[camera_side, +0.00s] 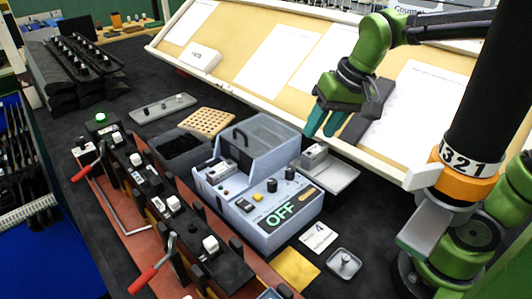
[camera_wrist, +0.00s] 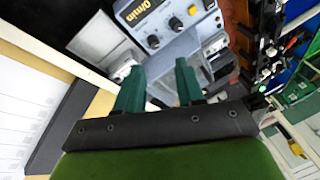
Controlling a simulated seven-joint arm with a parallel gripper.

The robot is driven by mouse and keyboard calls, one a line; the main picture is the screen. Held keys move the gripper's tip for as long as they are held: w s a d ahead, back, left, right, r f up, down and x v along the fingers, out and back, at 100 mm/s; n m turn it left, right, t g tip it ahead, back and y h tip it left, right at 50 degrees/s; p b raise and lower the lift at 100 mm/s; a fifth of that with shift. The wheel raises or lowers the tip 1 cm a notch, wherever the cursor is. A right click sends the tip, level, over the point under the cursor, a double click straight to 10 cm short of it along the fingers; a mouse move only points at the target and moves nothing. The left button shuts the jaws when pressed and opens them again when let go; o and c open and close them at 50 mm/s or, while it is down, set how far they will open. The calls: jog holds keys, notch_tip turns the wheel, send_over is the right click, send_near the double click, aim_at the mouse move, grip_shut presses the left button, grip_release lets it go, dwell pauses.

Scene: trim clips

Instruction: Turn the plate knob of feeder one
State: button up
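I cannot tell which is the plate knob. In the wrist view a panel (camera_wrist: 165,22) shows a yellow display (camera_wrist: 138,12) reading like "0/min", with dark knobs, one at its lower edge (camera_wrist: 152,41). My gripper (camera_side: 322,122) hangs above and behind the unit, apart from it. In the wrist view its teal fingers (camera_wrist: 158,82) are spread and empty.
A small grey device on a plate (camera_side: 328,170) stands under my gripper. A tilted board with papers (camera_side: 270,55) runs behind. Clip fixtures with red-handled levers (camera_side: 143,280) stand on the left. A card marked 4 (camera_side: 318,236) and a small tray (camera_side: 343,263) lie in front.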

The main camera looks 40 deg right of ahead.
aim_at(290, 169)
jog(key=w+m+g+h, duration=0.2)
jog(key=w+m+g, duration=0.2)
jog(key=w+m, duration=0.35)
jog(key=shift+n, duration=0.45)
notch_tip(290, 169, down, 16)
jog(key=shift+w+d+r, duration=0.1)
jog(key=shift+w+r, duration=0.05)
jog(key=shift+r, duration=0.05)
grip_shut()
